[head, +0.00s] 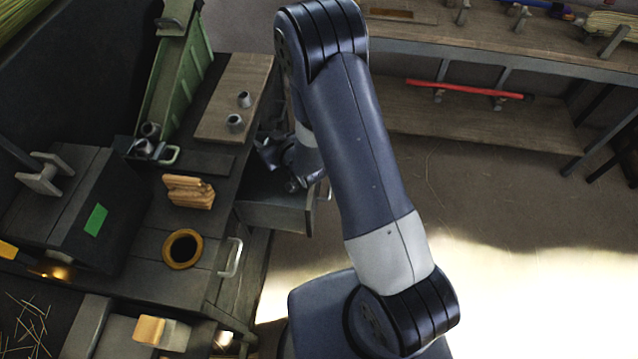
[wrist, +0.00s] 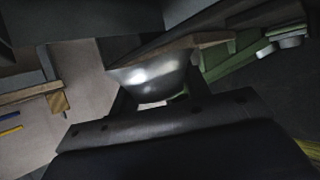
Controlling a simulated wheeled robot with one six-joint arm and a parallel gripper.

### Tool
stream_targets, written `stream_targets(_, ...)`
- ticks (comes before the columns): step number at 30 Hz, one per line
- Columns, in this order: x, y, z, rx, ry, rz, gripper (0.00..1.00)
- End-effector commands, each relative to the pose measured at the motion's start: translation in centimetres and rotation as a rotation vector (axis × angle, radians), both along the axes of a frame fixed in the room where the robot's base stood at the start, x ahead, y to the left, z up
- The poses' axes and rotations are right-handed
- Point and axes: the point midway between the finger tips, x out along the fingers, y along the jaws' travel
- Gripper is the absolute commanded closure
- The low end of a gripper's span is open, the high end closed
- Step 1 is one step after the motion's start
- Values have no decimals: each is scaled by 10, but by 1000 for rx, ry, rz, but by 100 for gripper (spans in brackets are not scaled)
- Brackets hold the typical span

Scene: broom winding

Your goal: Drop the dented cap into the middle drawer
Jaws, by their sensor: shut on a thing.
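My gripper (head: 280,168) hangs over the open drawer (head: 275,215) at the right side of the bench, partly behind my own arm. In the wrist view the gripper (wrist: 155,98) is shut on a shiny metal cap (wrist: 148,77), which sits between the two fingers. I cannot make out its dent, and the held cap is not clear in the head view. The drawer is pulled out, with its handle (head: 324,190) on the right. The frames do not show clearly which drawer in the stack it is.
Two grey caps (head: 244,99) stand on a wooden board (head: 215,97) on the bench. A green chute (head: 178,85) ends near more metal pieces (head: 150,130). A wooden stack (head: 188,192) and an amber ring (head: 183,249) lie nearby. The floor (head: 500,210) to the right is clear.

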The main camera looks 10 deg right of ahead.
Motion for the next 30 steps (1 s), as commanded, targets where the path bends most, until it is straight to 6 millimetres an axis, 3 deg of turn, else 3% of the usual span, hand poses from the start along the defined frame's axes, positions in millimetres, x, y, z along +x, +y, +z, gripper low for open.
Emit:
stream_targets(1, 0, 0, 0, 0, 0, 0, 80)
stream_targets(2, 0, 0, 0, 0, 0, 0, 54)
stream_targets(11, 0, 0, 0, 0, 0, 0, 30)
stream_targets(21, -5, -2, 3, 0, -1, -1, 30)
stream_targets(30, -44, -21, 23, 0, -1, -2, 30)
